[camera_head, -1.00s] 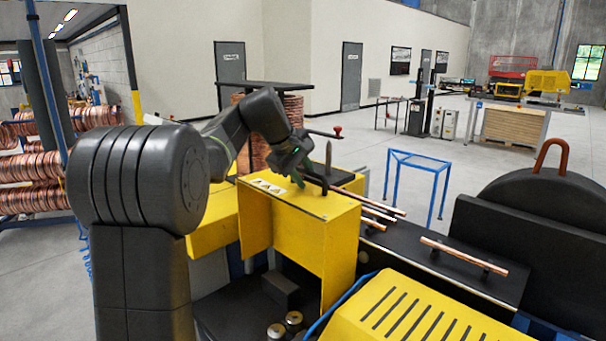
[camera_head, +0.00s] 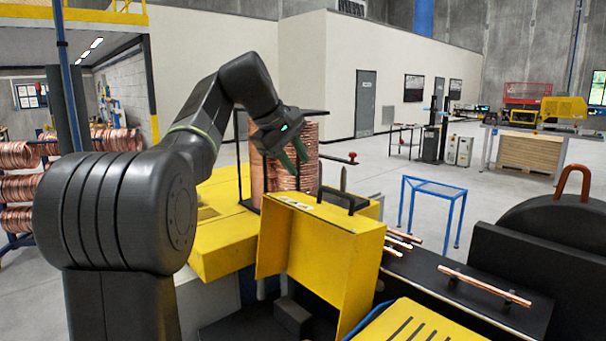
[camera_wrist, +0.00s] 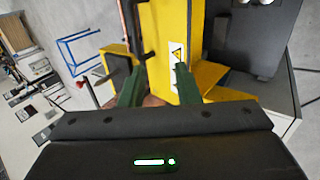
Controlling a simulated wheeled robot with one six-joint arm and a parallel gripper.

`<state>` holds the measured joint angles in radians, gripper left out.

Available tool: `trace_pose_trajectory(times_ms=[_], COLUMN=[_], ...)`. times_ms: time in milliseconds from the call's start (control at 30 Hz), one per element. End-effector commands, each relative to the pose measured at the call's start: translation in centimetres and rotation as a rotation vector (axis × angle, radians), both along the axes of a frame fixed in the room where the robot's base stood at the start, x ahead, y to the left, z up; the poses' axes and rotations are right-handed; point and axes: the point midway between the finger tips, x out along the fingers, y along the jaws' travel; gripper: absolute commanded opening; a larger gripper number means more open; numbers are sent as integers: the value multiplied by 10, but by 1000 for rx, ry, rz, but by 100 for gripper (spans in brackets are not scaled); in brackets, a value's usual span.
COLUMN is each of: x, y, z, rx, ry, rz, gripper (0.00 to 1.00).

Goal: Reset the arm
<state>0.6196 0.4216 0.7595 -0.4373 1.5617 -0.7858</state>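My arm rises at the left of the head view and bends over the yellow machine (camera_head: 335,255). My gripper (camera_head: 295,160) hangs above the machine's yellow cover, in front of the copper coil stack. In the wrist view my gripper (camera_wrist: 158,73) has its two green fingers apart, with nothing held between them. The yellow machine (camera_wrist: 172,25) shows beyond the fingers, with a warning label on it. A copper tube (camera_head: 485,285) lies across supports on the black bench (camera_head: 430,285), to the right and apart from my gripper.
Several shorter tube ends (camera_head: 405,240) stick out beside the yellow cover. A copper coil stack (camera_head: 305,175) stands behind the gripper. A blue frame stand (camera_head: 432,190) is on the floor behind the bench. A black round-topped machine part (camera_head: 550,215) stands at the right.

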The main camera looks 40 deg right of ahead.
Motion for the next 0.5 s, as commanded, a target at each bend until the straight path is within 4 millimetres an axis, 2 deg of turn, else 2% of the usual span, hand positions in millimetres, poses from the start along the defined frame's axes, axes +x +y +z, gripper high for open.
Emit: trace_pose_trajectory(times_ms=[500], x=[0], y=[0], z=[0], rx=[1], ry=[1], rz=[-1], gripper=[29])
